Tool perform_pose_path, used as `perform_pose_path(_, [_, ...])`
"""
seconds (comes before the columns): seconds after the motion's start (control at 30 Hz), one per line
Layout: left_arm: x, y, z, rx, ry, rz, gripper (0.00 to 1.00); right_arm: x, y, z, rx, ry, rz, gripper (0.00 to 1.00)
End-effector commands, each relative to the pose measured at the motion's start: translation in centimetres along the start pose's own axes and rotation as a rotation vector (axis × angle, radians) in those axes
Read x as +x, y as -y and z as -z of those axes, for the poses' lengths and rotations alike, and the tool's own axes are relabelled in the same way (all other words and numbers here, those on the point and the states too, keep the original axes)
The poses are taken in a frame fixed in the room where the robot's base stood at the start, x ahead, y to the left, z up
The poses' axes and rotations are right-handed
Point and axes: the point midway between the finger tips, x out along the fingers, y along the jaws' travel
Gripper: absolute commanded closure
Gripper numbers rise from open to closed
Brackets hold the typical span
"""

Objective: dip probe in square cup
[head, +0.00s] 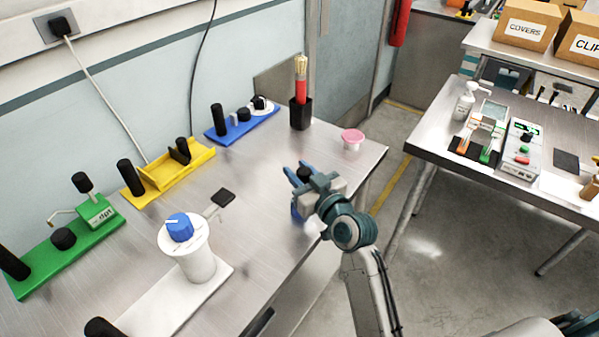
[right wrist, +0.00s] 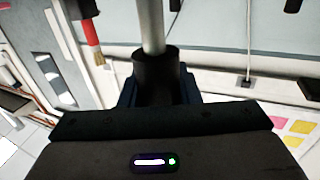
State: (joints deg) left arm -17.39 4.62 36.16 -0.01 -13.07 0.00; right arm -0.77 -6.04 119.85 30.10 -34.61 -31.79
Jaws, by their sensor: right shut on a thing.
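A black square cup (head: 300,114) stands at the far right part of the steel table, with a red-handled, pale-tipped brush (head: 300,80) upright in it. In the right wrist view the cup (right wrist: 83,9) and brush (right wrist: 92,42) appear upside down at the upper left. My right gripper (head: 298,176) is near the table's right edge, nearer than the cup and apart from it. It is shut on the probe, whose grey rod (right wrist: 152,25) and black grip (right wrist: 156,70) show in the right wrist view. In the head view mostly the black end shows. My left gripper is not in view.
A small pink-topped cup (head: 352,138) stands right of the square cup. Blue (head: 240,126), yellow (head: 168,171) and green (head: 62,255) fixtures line the wall side. A white stand with a blue knob (head: 179,228) is at the front left.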

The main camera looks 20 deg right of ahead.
Motion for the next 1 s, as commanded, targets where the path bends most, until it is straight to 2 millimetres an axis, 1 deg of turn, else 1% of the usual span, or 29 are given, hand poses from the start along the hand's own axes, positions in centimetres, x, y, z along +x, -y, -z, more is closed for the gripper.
perform_pose_path(0.03, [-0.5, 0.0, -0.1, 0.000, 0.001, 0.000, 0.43, 0.0, 0.0, 0.6, 0.000, -0.001, 0.000, 0.93])
perform_pose_path(0.8, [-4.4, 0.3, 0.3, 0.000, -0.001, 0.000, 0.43, 0.0, 0.0, 5.2, 0.000, -0.001, 0.000, 0.93])
perform_pose_path(1.0, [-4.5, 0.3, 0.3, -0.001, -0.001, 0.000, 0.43, 0.0, 0.0, 5.4, 0.000, 0.000, 0.000, 0.93])
